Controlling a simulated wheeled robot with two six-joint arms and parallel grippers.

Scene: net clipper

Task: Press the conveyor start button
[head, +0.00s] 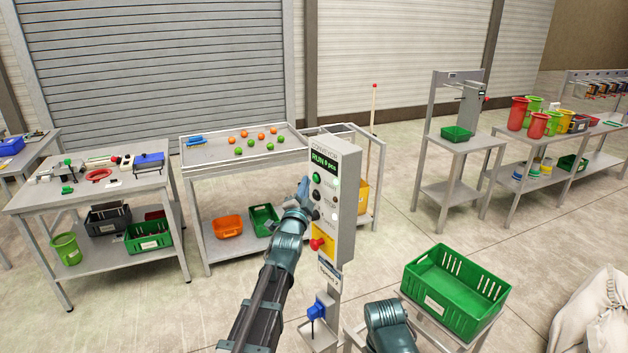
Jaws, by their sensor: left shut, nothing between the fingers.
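A grey conveyor control box (345,215) stands upright on a post in the middle of the head view. Its lit green display (323,160) appears to read "RUN" with a small count. A green button (317,178) sits below the display, with dark controls under it. A red mushroom knob (318,243) sits on a yellow plate lower down. My left gripper (304,186) is shut and empty. Its tip is at the left of the panel, close to the green button; I cannot tell whether it touches. My right arm shows at the bottom, its gripper out of view.
A green crate (455,318) stands on a low stand at the lower right. A tray table (215,160) with orange and green balls is behind the box. A workbench (50,197) is at left, and a white sack (592,318) at far right. Open floor lies between.

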